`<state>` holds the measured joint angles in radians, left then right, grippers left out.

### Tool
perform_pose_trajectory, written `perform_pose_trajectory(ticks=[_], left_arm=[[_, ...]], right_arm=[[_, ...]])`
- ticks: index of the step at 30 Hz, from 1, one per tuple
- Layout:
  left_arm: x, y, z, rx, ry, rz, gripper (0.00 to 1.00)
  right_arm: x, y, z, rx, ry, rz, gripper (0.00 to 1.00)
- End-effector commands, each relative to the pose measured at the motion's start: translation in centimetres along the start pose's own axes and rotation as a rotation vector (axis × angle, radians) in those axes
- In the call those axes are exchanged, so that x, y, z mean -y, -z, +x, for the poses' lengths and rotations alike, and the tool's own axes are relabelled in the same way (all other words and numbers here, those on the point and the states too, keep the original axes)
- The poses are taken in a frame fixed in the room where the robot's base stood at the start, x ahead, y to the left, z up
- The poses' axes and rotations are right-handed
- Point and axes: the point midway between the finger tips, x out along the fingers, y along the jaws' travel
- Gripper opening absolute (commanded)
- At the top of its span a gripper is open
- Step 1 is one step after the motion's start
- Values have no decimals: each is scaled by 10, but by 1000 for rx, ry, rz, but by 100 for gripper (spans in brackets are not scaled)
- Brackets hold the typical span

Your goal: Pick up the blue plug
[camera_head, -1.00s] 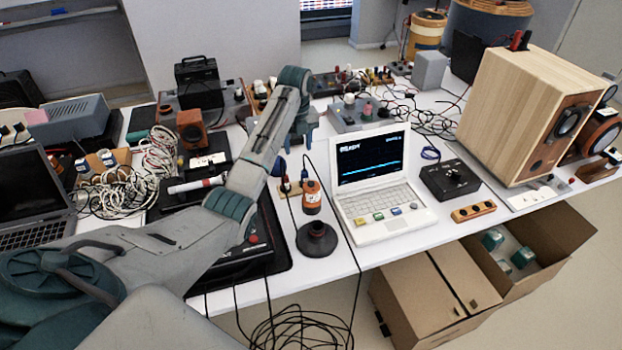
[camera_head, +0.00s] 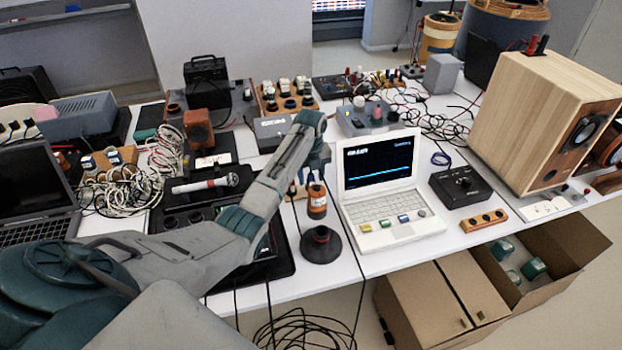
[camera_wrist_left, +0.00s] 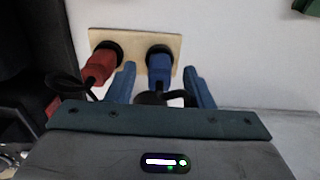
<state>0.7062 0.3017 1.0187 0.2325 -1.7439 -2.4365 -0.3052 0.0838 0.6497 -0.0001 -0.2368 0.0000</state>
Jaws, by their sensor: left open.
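The blue plug (camera_wrist_left: 159,66) stands in a black socket on a small wooden board (camera_wrist_left: 120,40), seen in the left wrist view. A red plug (camera_wrist_left: 100,67) sits in the other socket to its left. My left gripper (camera_wrist_left: 160,72) is open, with one blue finger on each side of the blue plug. A gap shows between the plug and each finger. In the head view my left gripper (camera_head: 318,168) points down at the table behind the orange-and-black object. There it hides the blue plug. My right gripper is not in view.
A white laptop (camera_head: 385,190) is to the right. Dark cables hang over the table's front edge. A black case (camera_head: 215,215) lies to the left.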

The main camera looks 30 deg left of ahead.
Motion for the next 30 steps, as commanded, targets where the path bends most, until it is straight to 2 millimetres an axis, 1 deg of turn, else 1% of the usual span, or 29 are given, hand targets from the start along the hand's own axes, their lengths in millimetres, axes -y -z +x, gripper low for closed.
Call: perform_pose_trajectory(ticks=[1,4,11,12,14,18,26,30], left_arm=[[-1,0,5,-1,-2,-1,47],[0,0,12,1,-1,-1,47],[-1,0,14,1,0,0,47],[-1,0,14,1,0,0,39],[-1,0,14,1,0,0,27],[-1,-1,14,2,0,0,0],[-1,-1,13,2,0,0,0],[0,-1,8,3,1,0,0]], right_arm=[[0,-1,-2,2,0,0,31],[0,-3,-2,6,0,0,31],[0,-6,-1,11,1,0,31],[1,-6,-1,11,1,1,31],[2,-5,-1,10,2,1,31],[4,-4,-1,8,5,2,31],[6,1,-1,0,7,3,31],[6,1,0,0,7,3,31]])
